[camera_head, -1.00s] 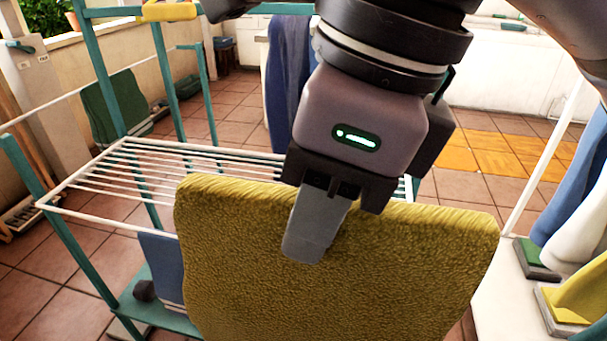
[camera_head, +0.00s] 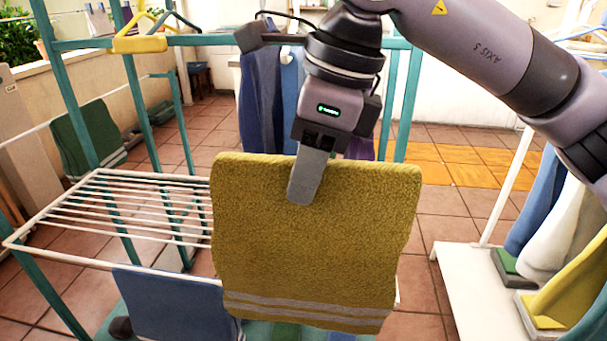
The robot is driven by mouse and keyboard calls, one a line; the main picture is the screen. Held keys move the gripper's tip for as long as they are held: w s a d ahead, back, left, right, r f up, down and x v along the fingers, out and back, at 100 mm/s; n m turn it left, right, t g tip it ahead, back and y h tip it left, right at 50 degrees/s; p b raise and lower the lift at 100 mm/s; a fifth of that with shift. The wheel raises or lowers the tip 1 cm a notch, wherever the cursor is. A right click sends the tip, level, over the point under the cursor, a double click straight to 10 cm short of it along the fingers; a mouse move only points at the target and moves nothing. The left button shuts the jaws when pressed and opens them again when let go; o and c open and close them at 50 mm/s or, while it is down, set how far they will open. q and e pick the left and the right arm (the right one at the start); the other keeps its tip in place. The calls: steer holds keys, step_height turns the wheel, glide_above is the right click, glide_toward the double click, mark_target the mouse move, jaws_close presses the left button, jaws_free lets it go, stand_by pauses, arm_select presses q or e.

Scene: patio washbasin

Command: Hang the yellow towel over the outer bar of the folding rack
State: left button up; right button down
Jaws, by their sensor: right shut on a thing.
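The yellow towel (camera_head: 320,245) hangs flat and upright, with two pale stripes near its lower edge. My right gripper (camera_head: 305,185) is shut on the middle of its top edge, fingers pointing down. The folding rack (camera_head: 105,215) is a white wire shelf on teal posts, behind and left of the towel. The towel covers the rack's right part, so I cannot tell whether they touch. A blue towel (camera_head: 175,305) hangs from the near white bar. My left gripper is not in view.
A green towel (camera_head: 88,138) hangs on a bar at the left. Blue cloths (camera_head: 262,95) hang behind my right gripper. Tiled floor (camera_head: 440,215) is clear between.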

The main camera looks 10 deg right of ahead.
steer(key=shift+w, duration=0.25)
steer(key=w, duration=0.1)
steer(key=w+d+p, duration=0.1)
steer(key=w, duration=0.2)
steer(key=shift+d+p, duration=0.3)
steer(key=shift+p, duration=0.05)
stand_by(0.3)
steer(key=shift+f, duration=0.1)
stand_by(0.3)
